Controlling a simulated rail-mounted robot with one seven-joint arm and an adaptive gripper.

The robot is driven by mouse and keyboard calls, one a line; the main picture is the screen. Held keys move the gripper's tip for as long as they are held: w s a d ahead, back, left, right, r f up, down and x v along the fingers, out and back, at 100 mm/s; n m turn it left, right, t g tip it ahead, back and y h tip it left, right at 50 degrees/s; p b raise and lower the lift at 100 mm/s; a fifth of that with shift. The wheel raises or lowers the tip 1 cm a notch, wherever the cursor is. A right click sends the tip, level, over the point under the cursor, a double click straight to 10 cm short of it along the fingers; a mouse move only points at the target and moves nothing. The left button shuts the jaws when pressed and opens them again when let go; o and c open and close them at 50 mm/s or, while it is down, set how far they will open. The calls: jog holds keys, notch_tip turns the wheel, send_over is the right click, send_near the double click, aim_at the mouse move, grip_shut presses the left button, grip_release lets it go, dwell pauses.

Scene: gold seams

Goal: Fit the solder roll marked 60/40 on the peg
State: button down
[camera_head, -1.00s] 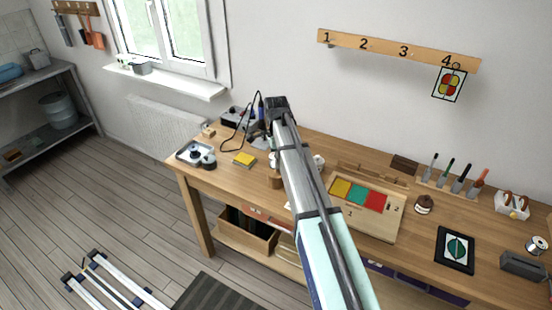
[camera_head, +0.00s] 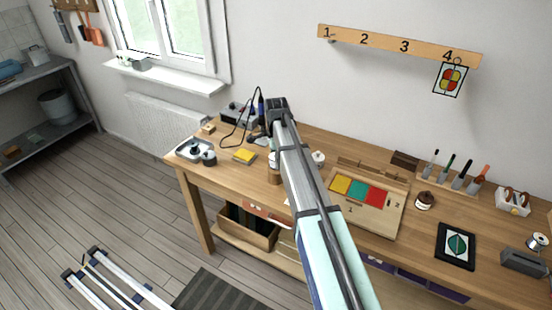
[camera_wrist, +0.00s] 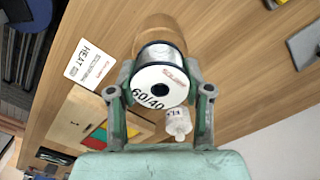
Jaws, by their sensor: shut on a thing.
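The solder roll marked 60/40 (camera_wrist: 160,72) sits between the two fingers of my gripper (camera_wrist: 160,92) in the wrist view, its white labelled face and dark centre hole toward the camera. My gripper is shut on this roll. A round brown wooden piece (camera_wrist: 158,32) shows right behind the roll; whether they touch I cannot tell. It seems to be the brown cylinder (camera_head: 274,178) beside my arm in the head view. I cannot make out the peg. My arm hides the gripper and the held roll in the head view.
The coloured panel board (camera_head: 365,212) lies right of my arm. Another solder spool (camera_head: 537,242) stands at the bench's far right.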

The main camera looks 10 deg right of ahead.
jog(key=shift+f, duration=0.7)
dwell(1.1)
grip_release()
dwell(0.5)
jog(key=shift+r+p, duration=2)
jog(key=shift+r, duration=1.55)
